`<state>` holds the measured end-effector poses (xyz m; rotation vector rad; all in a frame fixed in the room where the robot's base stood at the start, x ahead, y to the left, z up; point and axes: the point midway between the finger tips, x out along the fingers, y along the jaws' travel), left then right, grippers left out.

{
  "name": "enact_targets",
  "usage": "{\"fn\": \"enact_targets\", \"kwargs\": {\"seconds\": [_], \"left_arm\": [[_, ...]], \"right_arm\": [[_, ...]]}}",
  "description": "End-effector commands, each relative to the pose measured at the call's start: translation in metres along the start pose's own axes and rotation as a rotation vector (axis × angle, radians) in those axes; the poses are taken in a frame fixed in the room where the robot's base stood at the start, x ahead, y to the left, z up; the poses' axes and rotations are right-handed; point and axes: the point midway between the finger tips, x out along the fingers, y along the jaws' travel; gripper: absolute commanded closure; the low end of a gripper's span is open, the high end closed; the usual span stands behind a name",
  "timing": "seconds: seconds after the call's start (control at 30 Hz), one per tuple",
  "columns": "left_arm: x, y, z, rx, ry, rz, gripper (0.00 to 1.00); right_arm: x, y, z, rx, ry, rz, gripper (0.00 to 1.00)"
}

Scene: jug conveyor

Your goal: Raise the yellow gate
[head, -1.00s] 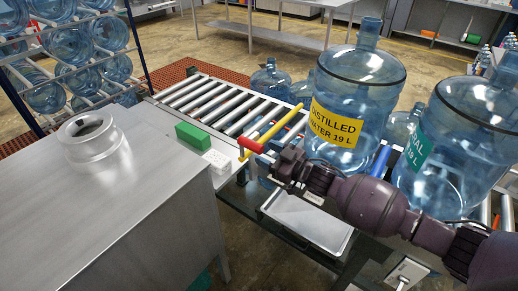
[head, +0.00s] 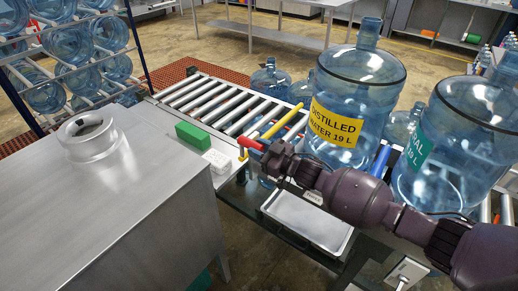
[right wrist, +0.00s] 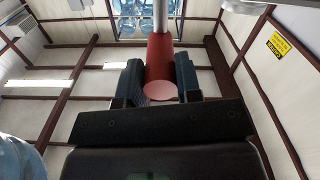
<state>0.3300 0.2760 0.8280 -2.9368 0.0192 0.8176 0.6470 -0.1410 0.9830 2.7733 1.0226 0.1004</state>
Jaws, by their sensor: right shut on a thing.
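The yellow gate (head: 284,121) is a bar lying at a slant across the near end of the roller conveyor. A red handle (head: 250,143) sits at its near end, beside a small yellow bracket (head: 243,154). My right gripper (head: 268,151) is shut on the red handle. In the right wrist view the handle (right wrist: 160,58) stands between the two dark fingers of the gripper (right wrist: 159,82), with a pale rod above it. The fingers partly cover the handle. My left gripper is not in view.
A large jug with a yellow label (head: 359,95) stands close behind my right gripper. Another jug (head: 450,150) stands to its right. A green block (head: 193,134) lies left of the handle. The steel table (head: 95,215) fills the left front.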

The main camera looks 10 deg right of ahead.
Motion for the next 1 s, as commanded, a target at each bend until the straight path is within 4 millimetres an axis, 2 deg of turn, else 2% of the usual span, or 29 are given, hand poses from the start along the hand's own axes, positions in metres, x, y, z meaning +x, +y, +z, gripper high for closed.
{"fn": "enact_targets", "kwargs": {"seconds": [0.47,0.67,1.0], "left_arm": [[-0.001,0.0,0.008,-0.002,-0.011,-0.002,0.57],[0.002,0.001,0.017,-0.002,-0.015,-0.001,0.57],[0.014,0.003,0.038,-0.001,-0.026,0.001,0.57]], "right_arm": [[0.0,-0.006,0.006,-0.063,0.0,0.0,1.0],[-0.001,-0.018,0.019,-0.19,-0.001,-0.001,1.0],[-0.001,-0.037,0.054,-0.504,-0.004,-0.002,1.0]]}}
